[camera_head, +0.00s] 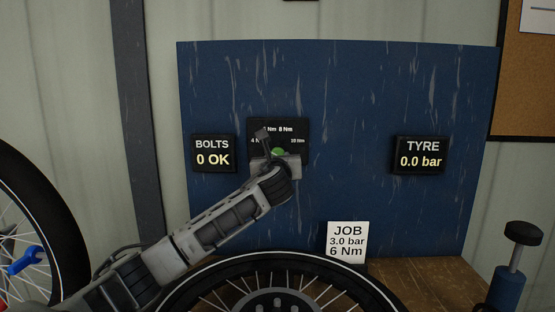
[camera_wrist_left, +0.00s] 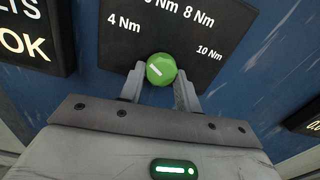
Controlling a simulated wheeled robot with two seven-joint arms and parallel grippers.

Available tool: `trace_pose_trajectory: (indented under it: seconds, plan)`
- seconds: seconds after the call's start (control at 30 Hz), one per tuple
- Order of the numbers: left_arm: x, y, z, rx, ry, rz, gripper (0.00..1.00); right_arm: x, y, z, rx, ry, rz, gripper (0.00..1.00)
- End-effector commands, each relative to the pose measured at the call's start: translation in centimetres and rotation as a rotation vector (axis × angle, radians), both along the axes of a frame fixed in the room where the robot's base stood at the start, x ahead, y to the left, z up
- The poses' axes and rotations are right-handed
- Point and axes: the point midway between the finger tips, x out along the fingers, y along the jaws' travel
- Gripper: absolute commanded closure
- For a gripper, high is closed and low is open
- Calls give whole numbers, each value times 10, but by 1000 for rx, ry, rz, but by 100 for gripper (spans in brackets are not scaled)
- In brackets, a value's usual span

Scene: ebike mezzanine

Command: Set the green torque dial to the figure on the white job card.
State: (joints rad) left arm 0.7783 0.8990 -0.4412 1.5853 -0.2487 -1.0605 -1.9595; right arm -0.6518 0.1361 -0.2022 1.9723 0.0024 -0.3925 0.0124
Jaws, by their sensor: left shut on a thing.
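The green torque dial (camera_wrist_left: 160,69) sits on a black panel (camera_head: 297,128) fixed to the blue board; its green also shows in the head view (camera_head: 279,151). The panel is marked 4 Nm, 8 Nm, 10 Nm and a partly cut-off label between 4 and 8. The dial's white mark points up and left, roughly toward 4 Nm. My left gripper (camera_wrist_left: 160,80) is shut on the dial, one finger on each side. The white job card (camera_head: 347,241) reads JOB, 3.0 bar, 6 Nm. My right gripper is not in view.
A BOLTS display (camera_head: 213,153) reads 0 OK, left of the panel. A TYRE display (camera_head: 420,155) reads 0.0 bar, to the right. A wheel (camera_head: 275,262) lies in front of the board. A black-topped pump (camera_head: 511,268) stands at the right on the wooden bench (camera_head: 425,275).

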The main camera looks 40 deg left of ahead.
Motion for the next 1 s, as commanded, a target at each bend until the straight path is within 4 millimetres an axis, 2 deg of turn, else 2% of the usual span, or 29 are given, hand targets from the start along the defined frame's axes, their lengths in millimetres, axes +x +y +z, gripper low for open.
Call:
trace_pose_trajectory:
  seconds: [0.2,1.0]
  plan:
    - [0,1,3,69,57,0,90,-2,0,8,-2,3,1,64]
    - [-2,2,1,482,403,0,90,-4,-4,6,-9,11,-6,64]
